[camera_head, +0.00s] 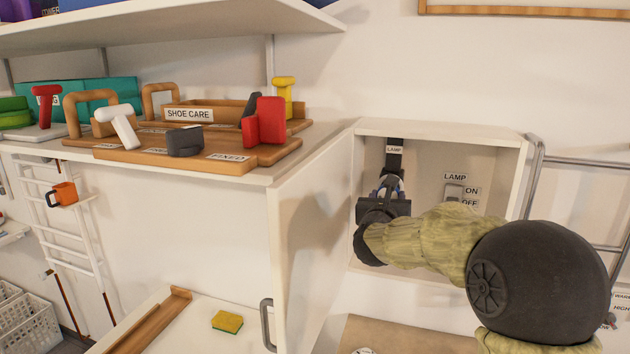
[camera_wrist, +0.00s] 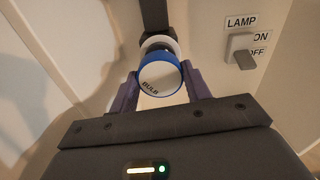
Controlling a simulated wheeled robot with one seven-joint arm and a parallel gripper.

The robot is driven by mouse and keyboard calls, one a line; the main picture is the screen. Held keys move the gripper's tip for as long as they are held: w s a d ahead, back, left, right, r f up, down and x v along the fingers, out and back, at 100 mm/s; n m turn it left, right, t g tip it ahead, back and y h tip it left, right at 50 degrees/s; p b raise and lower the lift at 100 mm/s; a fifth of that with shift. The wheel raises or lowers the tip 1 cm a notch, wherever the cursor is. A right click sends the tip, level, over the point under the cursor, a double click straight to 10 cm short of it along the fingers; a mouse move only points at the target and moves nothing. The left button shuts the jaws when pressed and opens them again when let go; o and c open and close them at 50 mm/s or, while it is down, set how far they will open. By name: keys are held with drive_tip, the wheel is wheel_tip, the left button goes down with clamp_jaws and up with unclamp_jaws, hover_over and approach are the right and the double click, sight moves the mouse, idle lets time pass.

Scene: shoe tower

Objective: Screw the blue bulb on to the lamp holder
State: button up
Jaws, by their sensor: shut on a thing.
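The blue bulb (camera_wrist: 160,75) is between the fingers of my gripper (camera_wrist: 160,92) in the wrist view; its blue rim surrounds a white face marked BULB. My gripper is shut on it. Behind the bulb is the dark lamp holder (camera_wrist: 153,15) with a white part at its end, in line with the bulb. Whether the bulb's thread is in the holder cannot be told. In the head view, my gripper (camera_head: 388,186) is inside the open wall cabinet, just below the holder (camera_head: 394,160) labelled LAMP. The bulb is mostly hidden there.
A lamp switch (camera_head: 454,191) marked ON and OFF is to the right; it also shows in the wrist view (camera_wrist: 240,47). The open cabinet door (camera_head: 312,235) stands to the left of my gripper. A shelf with a SHOE CARE tray (camera_head: 190,114) lies further left.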

drive_tip(key=shift+r+m+b, duration=0.1)
drive_tip(key=shift+m+b, duration=0.4)
drive_tip(key=shift+b, duration=0.25)
drive_tip(key=o, duration=0.7)
drive_tip(key=shift+o, duration=0.3)
drive_tip(key=shift+w, duration=0.1)
drive_tip(key=b+v, duration=0.5)
drive_tip(key=v, duration=1.2)
drive_tip(key=shift+s, duration=0.2)
drive_tip(key=shift+c, duration=0.4)
